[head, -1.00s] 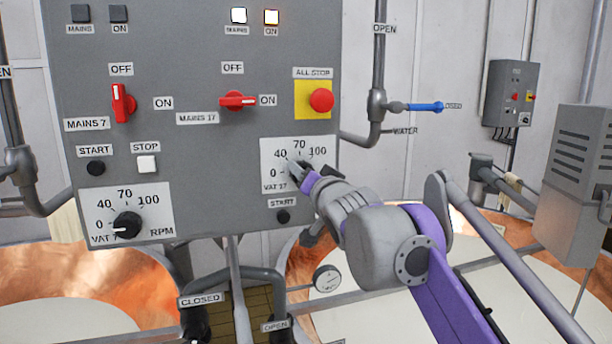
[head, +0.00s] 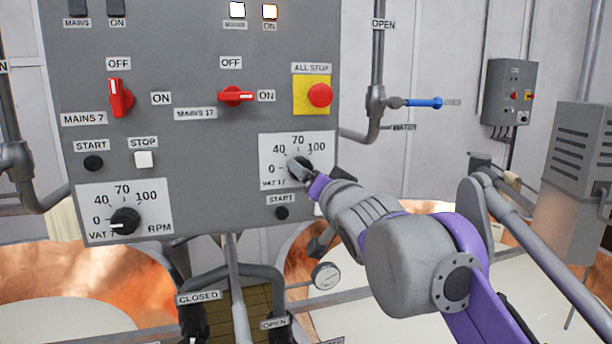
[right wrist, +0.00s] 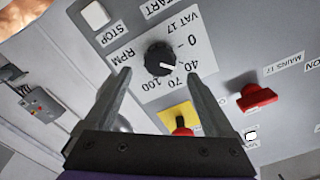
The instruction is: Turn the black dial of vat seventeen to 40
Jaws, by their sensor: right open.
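The black dial of vat seventeen (head: 299,162) sits on a white scale plate (head: 322,148) marked 0, 40, 70 and 100, at the panel's lower right. In the right wrist view the dial (right wrist: 160,57) appears upside down, with its white mark on the side of 0 and 40. The exact reading is too small to tell. My right gripper (head: 304,173) is at the dial in the head view, partly covering it. In the right wrist view the open fingers (right wrist: 156,78) point at the dial, one to each side, not closed on it. My left gripper is not in view.
The vat 7 dial (head: 125,221) is at lower left, pointing near 0. A red all-stop button (head: 320,95) and the red mains 17 switch (head: 236,96) are above the vat seventeen dial. A black start button (head: 281,213) is just below its plate.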

